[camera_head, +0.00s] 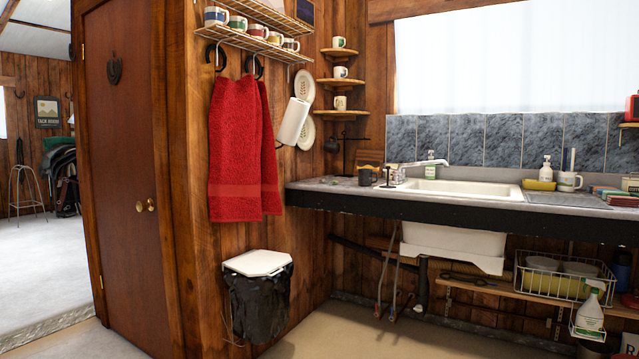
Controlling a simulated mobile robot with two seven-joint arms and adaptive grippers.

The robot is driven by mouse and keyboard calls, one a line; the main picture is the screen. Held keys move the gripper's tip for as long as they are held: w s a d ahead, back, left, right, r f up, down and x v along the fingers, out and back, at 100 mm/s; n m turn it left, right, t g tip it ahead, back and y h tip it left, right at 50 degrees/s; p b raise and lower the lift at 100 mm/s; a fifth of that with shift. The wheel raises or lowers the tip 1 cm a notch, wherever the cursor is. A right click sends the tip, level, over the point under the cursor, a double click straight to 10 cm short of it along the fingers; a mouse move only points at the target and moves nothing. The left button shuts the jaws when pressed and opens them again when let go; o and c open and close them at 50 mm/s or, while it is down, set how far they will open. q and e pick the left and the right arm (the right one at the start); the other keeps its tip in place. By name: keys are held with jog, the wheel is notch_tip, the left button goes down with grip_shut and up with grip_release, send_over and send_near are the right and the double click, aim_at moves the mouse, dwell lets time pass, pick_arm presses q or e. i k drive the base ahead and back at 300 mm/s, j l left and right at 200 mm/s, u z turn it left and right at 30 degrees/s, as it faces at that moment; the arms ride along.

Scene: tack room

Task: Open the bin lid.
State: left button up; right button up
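The bin (260,306) is against the wooden wall in the lower middle of the head view, with a black liner bag around its body. Its white lid (257,263) lies flat across the top and looks closed. The bin is under a hanging red towel (243,150) and left of the sink counter. Neither of my grippers is in view.
A brown wooden door (124,170) with a brass knob stands at the left. The counter (420,205) with a white sink (468,190) juts out on the right, with pipes below it. The floor (370,337) in front of the bin is clear.

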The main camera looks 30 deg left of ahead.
aim_at(261, 262)
jog(key=i+j+u, duration=0.15)
jog(key=i+j, duration=0.4)
jog(key=j, duration=0.35)
jog(key=i+j+u, duration=0.15)
jog(key=i+j, duration=0.4)
jog(key=j, duration=0.25)
jog(key=i+j+u, duration=0.15)
jog(key=i+j, duration=0.5)
jog(key=j, duration=0.1)
